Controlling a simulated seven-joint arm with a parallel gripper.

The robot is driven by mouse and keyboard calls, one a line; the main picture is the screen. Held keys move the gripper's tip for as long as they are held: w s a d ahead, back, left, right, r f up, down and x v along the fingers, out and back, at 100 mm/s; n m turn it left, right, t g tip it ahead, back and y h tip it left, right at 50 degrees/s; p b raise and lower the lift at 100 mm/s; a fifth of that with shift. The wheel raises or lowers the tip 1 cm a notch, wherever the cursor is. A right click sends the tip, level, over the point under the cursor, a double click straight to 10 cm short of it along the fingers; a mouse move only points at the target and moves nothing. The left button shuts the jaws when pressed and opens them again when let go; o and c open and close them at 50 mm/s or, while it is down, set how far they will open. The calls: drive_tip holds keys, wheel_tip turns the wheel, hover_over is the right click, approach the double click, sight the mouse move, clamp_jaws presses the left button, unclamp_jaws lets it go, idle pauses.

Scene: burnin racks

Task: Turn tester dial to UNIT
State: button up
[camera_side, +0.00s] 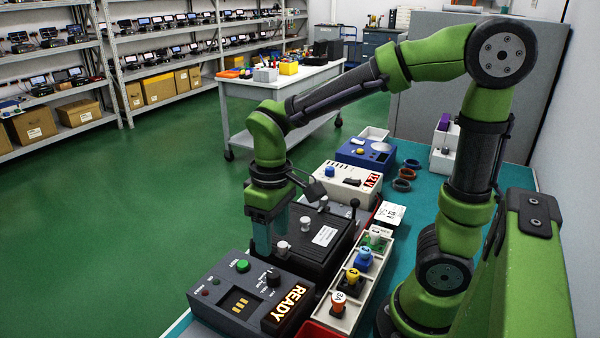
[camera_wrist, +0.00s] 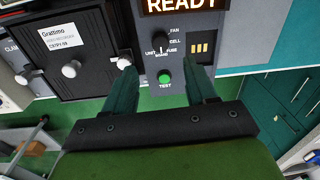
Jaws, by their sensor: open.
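The tester (camera_side: 222,312) is a dark grey box at the front of the bench, with a lit READY sign (camera_side: 286,305). Its black dial (camera_side: 271,278) is on the top face; in the wrist view the dial (camera_wrist: 162,44) has the labels FAN, CELL, FUSE, BOARD and UNIT around it. Which label its pointer marks is too small to tell. A green TEST button (camera_side: 242,266) lies beside the dial. My gripper (camera_side: 271,232) is open and empty, raised above the tester and apart from the dial. In the wrist view its fingers (camera_wrist: 163,78) appear either side of the green button.
A black box with white knobs (camera_side: 308,238) stands directly behind the tester. A white tray (camera_side: 352,300) with several coloured plugs runs along its right. A cream box with a red 12V display (camera_side: 345,183) is further back. The floor on the left is clear.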

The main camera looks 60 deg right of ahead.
sight(274, 273)
drive_tip(key=f, duration=0.9)
drive_tip(key=shift+a+f, duration=0.2)
drive_tip(key=shift+a, duration=0.05)
drive_tip(key=shift+c, duration=0.4)
clamp_jaws()
